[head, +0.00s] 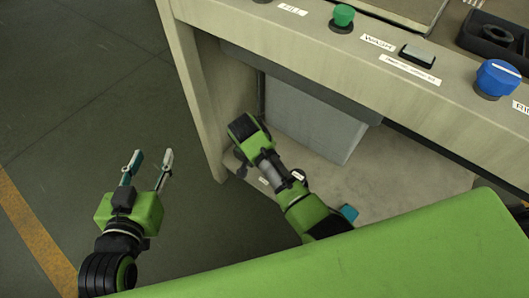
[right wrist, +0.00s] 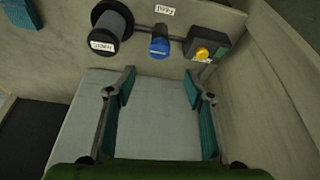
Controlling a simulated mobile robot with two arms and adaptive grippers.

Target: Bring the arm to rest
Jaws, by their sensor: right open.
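My left gripper (head: 147,170) is at the left of the head view, held over the floor. Its two fingers stand apart with nothing between them. My right arm reaches into the open bay under the bench in the head view; its fingers cannot be made out there. In the right wrist view my right gripper (right wrist: 160,82) has its two teal-padded fingers wide apart. No object is held between them. A grey box (right wrist: 156,130) lies beyond and below the fingers; it also shows in the bay in the head view (head: 312,118).
The right wrist view shows a dark cylinder (right wrist: 111,27), a blue knob (right wrist: 159,46) and a yellow button (right wrist: 202,53) along the bay's far wall. The bench front (head: 270,40) carries a green button (head: 343,16) and a blue knob (head: 496,76). Floor at left is clear.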

